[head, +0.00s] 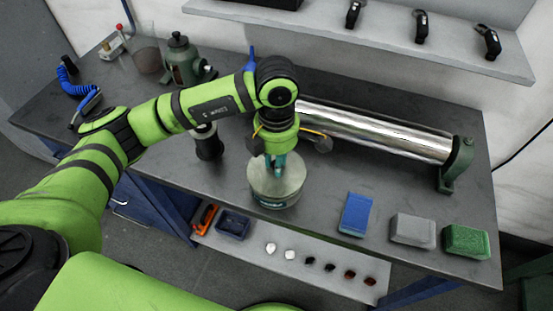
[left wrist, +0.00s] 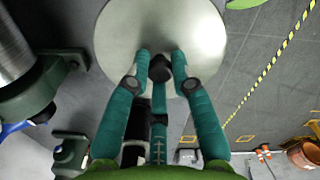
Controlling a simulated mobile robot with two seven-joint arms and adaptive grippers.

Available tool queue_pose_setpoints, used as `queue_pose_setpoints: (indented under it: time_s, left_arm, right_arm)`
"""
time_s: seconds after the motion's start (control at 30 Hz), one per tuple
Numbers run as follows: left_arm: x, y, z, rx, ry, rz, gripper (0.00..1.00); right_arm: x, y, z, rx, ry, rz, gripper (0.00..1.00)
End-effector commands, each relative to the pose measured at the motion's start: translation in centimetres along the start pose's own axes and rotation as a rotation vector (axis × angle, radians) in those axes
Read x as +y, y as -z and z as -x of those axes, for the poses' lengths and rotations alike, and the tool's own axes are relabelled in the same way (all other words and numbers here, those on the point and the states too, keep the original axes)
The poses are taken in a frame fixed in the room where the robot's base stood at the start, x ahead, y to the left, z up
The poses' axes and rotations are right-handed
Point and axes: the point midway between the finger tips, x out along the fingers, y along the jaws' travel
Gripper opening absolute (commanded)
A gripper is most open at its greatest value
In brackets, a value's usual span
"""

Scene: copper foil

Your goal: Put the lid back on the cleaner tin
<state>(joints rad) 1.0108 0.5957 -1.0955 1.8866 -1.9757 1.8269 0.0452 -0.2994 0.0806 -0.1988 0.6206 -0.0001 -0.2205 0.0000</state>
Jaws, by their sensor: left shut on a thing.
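The cleaner tin (head: 271,204) stands near the front edge of the bench, with a strip of its teal label showing. The round silvery lid (head: 290,180) is over the tin's top, roughly in line with it; I cannot tell whether it is seated or slightly above. My left gripper (head: 275,170) comes down from above and is shut on the lid's dark knob. In the left wrist view, the teal fingers (left wrist: 160,70) close around the black knob (left wrist: 160,68) of the lid (left wrist: 125,35). The lid hides the tin there. My right gripper is not in view.
A shiny metal roller (head: 380,130) lies behind the tin. Blue (head: 355,213), grey (head: 412,230) and green (head: 466,242) blocks lie to the right. A dark cylinder (head: 208,145) stands left of the tin. A lower shelf (head: 235,240) holds small pieces in front.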

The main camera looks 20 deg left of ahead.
Motion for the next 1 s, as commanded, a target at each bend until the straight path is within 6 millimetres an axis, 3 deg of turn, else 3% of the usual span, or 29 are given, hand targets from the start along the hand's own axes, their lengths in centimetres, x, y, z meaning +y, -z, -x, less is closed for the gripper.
queue_pose_setpoints:
  time_s: [1.0]
  left_arm:
    - [-0.03,0.01,-0.3,0.0,0.0,0.0,0.0]
  right_arm:
    - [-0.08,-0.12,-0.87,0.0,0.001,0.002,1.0]
